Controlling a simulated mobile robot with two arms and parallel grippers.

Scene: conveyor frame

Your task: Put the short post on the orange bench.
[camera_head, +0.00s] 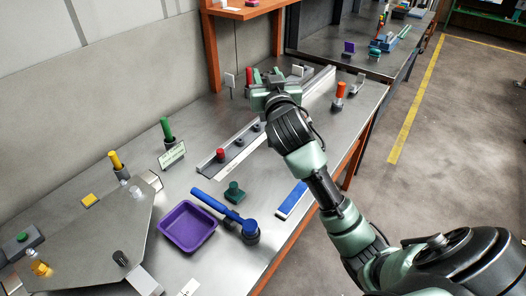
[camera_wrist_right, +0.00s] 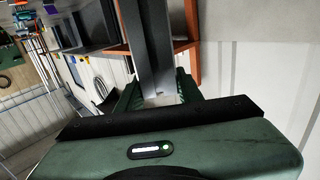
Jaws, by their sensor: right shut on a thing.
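My right gripper (camera_head: 275,92) is above the far part of the steel-topped bench (camera_head: 115,190), which has orange legs. In the right wrist view its green fingers (camera_wrist_right: 158,98) are shut on a grey metal bar (camera_wrist_right: 150,45), which looks like the short post and extends away from the fingers. In the head view the gripper and arm hide most of this bar, so I cannot tell whether it touches the bench. My left gripper is not in view.
A metal rail (camera_head: 235,147) runs along the bench under my arm. A purple tray (camera_head: 187,227), a blue-handled tool (camera_head: 225,212) and several small pegs stand nearby. An orange shelf (camera_head: 245,10) hangs behind. Another bench (camera_head: 345,55) stands farther back. The floor at right is clear.

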